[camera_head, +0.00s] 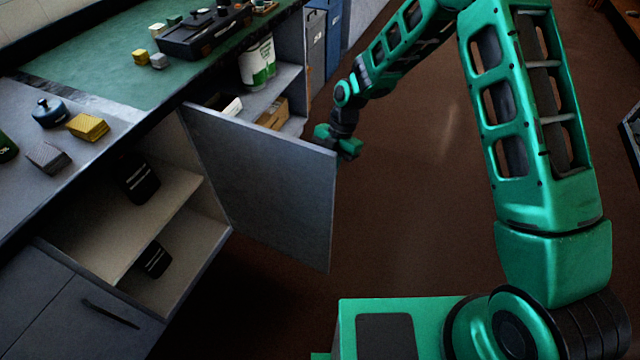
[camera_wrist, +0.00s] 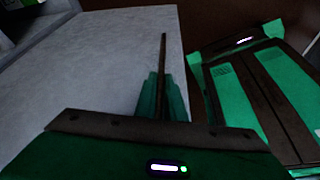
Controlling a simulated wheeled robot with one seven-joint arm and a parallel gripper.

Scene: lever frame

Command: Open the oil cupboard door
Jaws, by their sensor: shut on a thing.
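A grey cupboard door (camera_head: 270,180) stands swung well out from the counter, hinged on the right side of an open compartment (camera_head: 140,215). Its inner face shows in the head view. Dark containers (camera_head: 140,183) stand on the compartment's shelves. My gripper (camera_head: 345,146) is at the door's outer upper edge, partly behind it. In the wrist view my gripper's green fingers (camera_wrist: 162,98) are closed around a thin dark bar (camera_wrist: 163,60) beside the grey door face (camera_wrist: 100,65). The bar looks like the door's handle; its attachment is hidden.
A shelf beyond the door holds white-and-green canisters (camera_head: 257,62). The brown floor (camera_head: 415,200) right of the door is clear.

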